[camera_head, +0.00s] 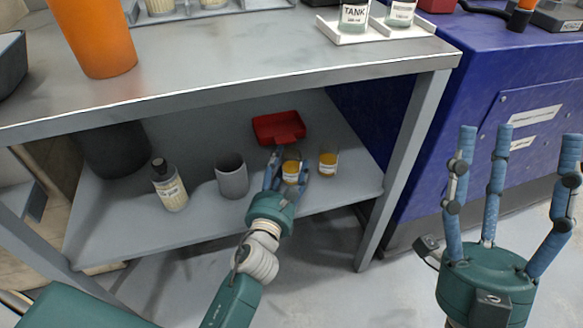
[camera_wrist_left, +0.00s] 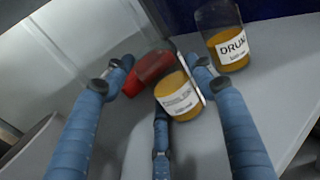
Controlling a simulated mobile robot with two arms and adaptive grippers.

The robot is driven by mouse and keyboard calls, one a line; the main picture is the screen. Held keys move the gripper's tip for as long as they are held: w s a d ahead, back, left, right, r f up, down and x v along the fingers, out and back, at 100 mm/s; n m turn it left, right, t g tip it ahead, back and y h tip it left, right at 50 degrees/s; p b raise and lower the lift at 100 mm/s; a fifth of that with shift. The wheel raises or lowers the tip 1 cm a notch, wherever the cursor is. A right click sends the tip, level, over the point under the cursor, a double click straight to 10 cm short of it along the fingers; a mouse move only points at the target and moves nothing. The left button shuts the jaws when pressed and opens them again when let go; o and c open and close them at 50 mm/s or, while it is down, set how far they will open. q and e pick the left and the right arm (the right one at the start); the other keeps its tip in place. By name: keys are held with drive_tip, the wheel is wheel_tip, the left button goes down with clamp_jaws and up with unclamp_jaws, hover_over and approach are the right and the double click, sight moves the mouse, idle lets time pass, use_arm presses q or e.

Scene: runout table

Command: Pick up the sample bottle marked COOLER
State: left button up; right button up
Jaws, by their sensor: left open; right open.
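A small clear bottle of amber liquid (camera_head: 291,173) stands on the lower shelf; its white label is too blurred to read in the left wrist view (camera_wrist_left: 178,98). My left gripper (camera_head: 285,163) is open, with its blue fingers spread around this bottle. I cannot tell whether they touch it. A similar bottle labelled DRUM (camera_wrist_left: 231,48) stands beside it, to the right in the head view (camera_head: 328,163). A bottle labelled TANK (camera_head: 354,15) and another bottle (camera_head: 400,13) stand on a white tray above. My right gripper (camera_head: 513,145) is open and empty at the right. I can read no COOLER label.
The lower shelf (camera_head: 120,230) also holds a red bin (camera_head: 278,128), a grey cup (camera_head: 232,176) and a larger labelled bottle (camera_head: 169,187). The table top (camera_head: 230,55) overhangs it. A table leg (camera_head: 405,165) and a blue cabinet (camera_head: 480,75) stand to the right.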

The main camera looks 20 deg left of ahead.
use_arm(q)
drive_tip(key=c, duration=0.8)
drive_tip(key=shift+r, duration=0.1)
